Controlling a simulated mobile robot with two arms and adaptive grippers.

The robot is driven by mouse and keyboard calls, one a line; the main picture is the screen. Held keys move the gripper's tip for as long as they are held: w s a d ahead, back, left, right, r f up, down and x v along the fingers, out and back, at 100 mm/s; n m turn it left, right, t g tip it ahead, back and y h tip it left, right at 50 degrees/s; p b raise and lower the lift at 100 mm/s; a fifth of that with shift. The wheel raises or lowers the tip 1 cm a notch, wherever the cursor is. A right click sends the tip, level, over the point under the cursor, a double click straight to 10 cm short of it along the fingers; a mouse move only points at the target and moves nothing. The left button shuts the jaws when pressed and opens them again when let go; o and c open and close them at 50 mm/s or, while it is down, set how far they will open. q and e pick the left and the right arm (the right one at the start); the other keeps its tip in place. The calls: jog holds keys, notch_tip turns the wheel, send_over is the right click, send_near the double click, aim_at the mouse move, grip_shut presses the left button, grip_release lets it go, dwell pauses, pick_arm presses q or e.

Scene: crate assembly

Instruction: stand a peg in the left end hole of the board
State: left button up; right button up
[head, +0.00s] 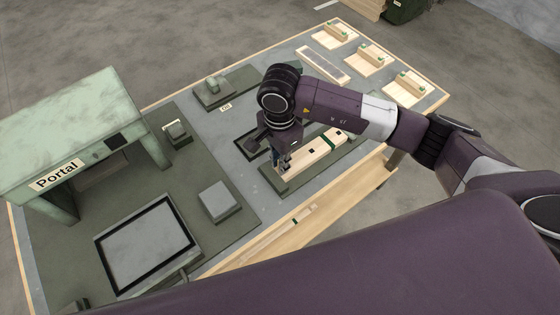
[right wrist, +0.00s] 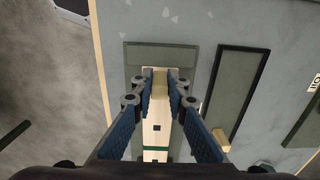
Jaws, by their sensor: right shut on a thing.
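The board (head: 320,154) is a pale wooden plank with dark green bands, lying on a grey-green base. In the right wrist view the board (right wrist: 155,139) shows a dark square hole and a green band. My right gripper (head: 284,166) is pointed down over the board's left end. In the right wrist view my right gripper (right wrist: 160,78) is shut on a pale wooden peg (right wrist: 160,84). The fingers hide most of the peg and the left end hole, so I cannot tell whether the peg is in the hole. My left gripper is not in view.
A dark-framed tray (right wrist: 247,72) lies beside the board, with a small wooden piece (right wrist: 222,139) at its near end. A green portal (head: 70,130) and a grey block (head: 216,201) stand to the left. Several small wooden assemblies are at the far right.

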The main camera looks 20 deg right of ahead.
jog(key=shift+f+b, duration=0.2)
jog(key=shift+b, duration=0.15)
dwell(0.6)
jog(key=o, duration=0.8)
jog(key=shift+r, duration=0.15)
jog(key=shift+r+p, duration=2)
jog(key=shift+r, duration=1.9)
